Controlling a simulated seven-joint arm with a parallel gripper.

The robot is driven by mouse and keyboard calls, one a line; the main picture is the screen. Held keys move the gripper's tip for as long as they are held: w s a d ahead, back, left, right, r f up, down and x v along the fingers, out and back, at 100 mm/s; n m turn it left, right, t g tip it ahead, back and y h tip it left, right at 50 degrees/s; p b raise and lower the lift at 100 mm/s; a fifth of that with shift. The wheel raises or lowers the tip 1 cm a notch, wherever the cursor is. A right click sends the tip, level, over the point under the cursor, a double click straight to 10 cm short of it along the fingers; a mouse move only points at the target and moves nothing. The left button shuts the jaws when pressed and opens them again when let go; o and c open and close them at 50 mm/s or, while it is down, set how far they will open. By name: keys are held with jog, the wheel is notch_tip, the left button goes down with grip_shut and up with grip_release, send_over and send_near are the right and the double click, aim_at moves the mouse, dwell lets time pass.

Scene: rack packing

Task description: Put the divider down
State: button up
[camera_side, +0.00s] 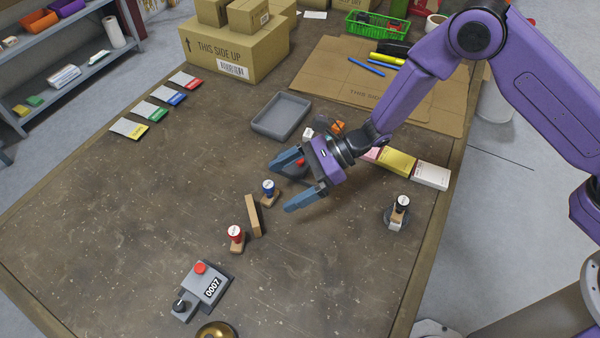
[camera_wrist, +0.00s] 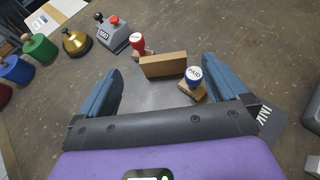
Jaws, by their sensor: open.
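The divider (camera_side: 253,215) is a thin tan board standing on its edge on the table, between a red stamp (camera_side: 236,235) and a blue stamp (camera_side: 268,190). In the wrist view the divider (camera_wrist: 163,65) lies ahead of the fingertips, with the red stamp (camera_wrist: 138,42) behind it and the blue stamp (camera_wrist: 191,82) in front, to the right. My gripper (camera_side: 281,187) is open and empty, to the right of the divider in the side view and apart from it. The blue stamp is nearest the opening between the fingers.
A grey tray (camera_side: 281,116) lies behind my gripper, and a black stamp (camera_side: 399,210) stands at the right. A grey counter box (camera_side: 206,288) with a red button and a brass bell (camera_side: 217,331) are at the front. The table's left middle is clear.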

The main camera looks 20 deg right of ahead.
jog(key=shift+v, duration=1.35)
jog(key=s+d+r+n+g+h, duration=0.3)
jog(key=s+d+r+n, duration=0.3)
jog(key=s+n, duration=0.25)
jog(key=s+d+r+n+g+h, duration=0.3)
jog(key=s+d+r+n, duration=0.3)
jog(key=s, duration=0.4)
jog(key=s+d+r+n+t+h, duration=0.2)
jog(key=s+d+n+t+h, duration=0.1)
jog(key=d+n, duration=0.5)
jog(key=s+d+r+n+t+h, duration=0.2)
jog(key=d+n, duration=0.5)
jog(key=d, duration=0.8)
jog(key=shift+s+d+r+n+t+h, duration=0.15)
jog(key=shift+s+d+n+t+h, duration=0.15)
jog(key=shift+s+t+h, duration=0.65)
jog(key=shift+s+y, duration=0.15)
jog(key=shift+y, duration=0.1)
